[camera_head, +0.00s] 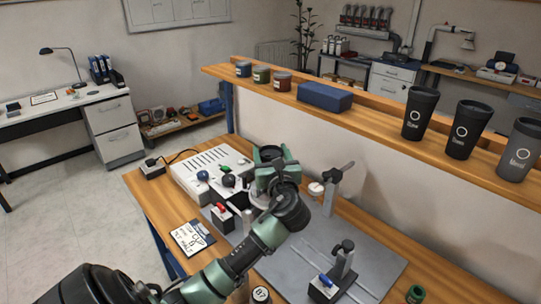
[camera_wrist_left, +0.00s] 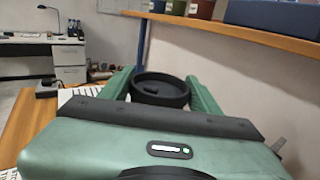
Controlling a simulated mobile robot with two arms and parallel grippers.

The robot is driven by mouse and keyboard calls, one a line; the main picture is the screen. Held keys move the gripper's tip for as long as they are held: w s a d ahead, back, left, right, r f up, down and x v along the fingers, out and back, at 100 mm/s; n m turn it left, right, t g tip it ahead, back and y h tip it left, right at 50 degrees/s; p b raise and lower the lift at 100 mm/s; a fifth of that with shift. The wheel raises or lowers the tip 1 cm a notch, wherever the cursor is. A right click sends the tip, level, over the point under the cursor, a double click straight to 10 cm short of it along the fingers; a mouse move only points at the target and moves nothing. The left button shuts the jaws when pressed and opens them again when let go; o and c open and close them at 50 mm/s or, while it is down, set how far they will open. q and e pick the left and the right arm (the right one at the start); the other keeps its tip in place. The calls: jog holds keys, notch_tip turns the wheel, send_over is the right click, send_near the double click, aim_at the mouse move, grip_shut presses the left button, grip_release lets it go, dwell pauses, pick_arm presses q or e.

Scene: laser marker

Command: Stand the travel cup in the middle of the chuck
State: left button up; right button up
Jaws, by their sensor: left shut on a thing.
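My left gripper (camera_head: 270,160) is shut on the travel cup (camera_head: 268,154) above the work table. In the left wrist view the cup's round black lid (camera_wrist_left: 160,90) shows between the two green fingers. The cup looks roughly upright; its lower body is hidden by my gripper. I cannot clearly make out the chuck; my gripper and wrist cover the spot below the cup, so I cannot tell whether the cup touches anything. My right gripper is not in view.
A white control box (camera_head: 212,170) stands just left of my gripper. Three dark cups, one the black cup (camera_head: 420,112), stand on the wooden shelf (camera_head: 375,122) behind.

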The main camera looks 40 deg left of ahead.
pick_arm(q)
jog(key=shift+f, duration=0.3)
jog(key=shift+f, duration=0.1)
jog(key=o, duration=0.8)
jog(key=b+v, duration=0.1)
jog(key=v, duration=1.1)
